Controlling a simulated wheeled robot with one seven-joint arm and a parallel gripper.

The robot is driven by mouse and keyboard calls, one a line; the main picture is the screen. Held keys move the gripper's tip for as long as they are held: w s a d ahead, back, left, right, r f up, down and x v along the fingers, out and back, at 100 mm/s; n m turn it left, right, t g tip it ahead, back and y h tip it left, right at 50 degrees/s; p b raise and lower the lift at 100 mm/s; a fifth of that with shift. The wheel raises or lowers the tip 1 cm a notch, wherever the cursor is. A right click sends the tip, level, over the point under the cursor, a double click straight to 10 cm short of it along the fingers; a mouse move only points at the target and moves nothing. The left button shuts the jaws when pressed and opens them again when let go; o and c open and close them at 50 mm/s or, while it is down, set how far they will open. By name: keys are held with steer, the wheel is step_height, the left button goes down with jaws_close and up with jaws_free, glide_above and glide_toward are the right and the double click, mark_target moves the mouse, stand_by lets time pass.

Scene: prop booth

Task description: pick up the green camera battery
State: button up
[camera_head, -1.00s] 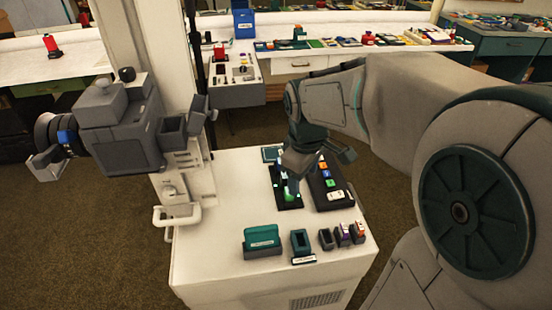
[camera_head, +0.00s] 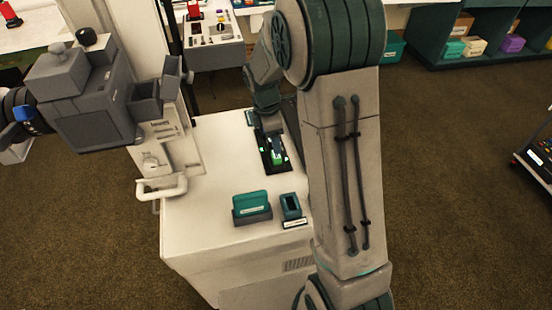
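The green camera battery (camera_head: 278,157) shows as a small bright green patch on a black tray (camera_head: 264,162) on the white cart top. My gripper (camera_head: 274,143) reaches down right over it, at or very near its upper end. The finger gap is too small and dark to tell whether the fingers are around the battery or apart from it. The battery's far side is hidden by my gripper.
A teal box in a grey holder (camera_head: 252,206) and a teal open holder (camera_head: 290,206) stand at the cart's front. My arm hides the cart's right side. A large grey camera (camera_head: 85,105) juts in at the left. The cart's left top is clear.

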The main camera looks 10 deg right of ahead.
mark_target(276, 159)
steer(key=f, duration=0.6)
steer(key=shift+d+f, duration=0.3)
steer(key=shift+d, duration=0.05)
steer(key=c, duration=1.1)
